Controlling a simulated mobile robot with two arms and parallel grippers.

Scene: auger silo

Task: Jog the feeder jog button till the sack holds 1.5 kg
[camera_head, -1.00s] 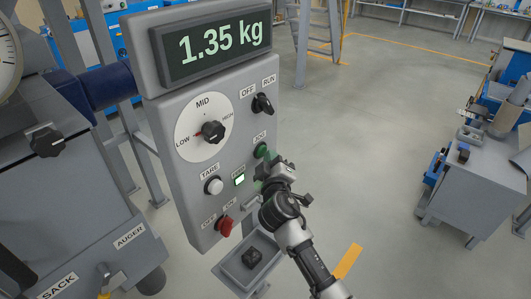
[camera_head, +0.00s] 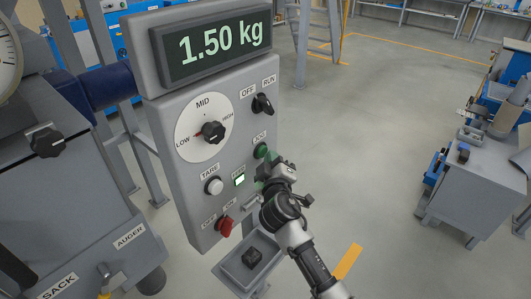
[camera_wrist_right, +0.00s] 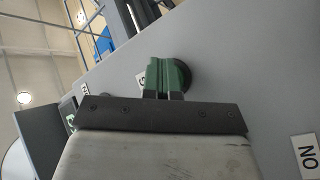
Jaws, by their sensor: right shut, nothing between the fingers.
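The green jog button (camera_head: 261,151) sits on the grey control panel (camera_head: 190,225) below its JOG label. My right gripper (camera_head: 267,165) is shut and empty with its fingertips at the button. In the right wrist view, the green fingers (camera_wrist_right: 165,78) of my gripper overlap the dark round edge of the button (camera_wrist_right: 183,75); I cannot tell whether they press it. The display (camera_head: 215,45) reads 1.50 kg. A green lamp (camera_head: 239,180) is lit beside the gripper. The sack itself is not visible; a SACK label (camera_head: 58,285) shows at lower left. My left gripper is not in view.
The panel also holds an OFF/RUN switch (camera_head: 263,104), a LOW/MID/HIGH dial (camera_head: 213,132), a white TARE button (camera_head: 214,186) and a red OFF/ON knob (camera_head: 225,226). A small tray (camera_head: 228,269) lies under the panel.

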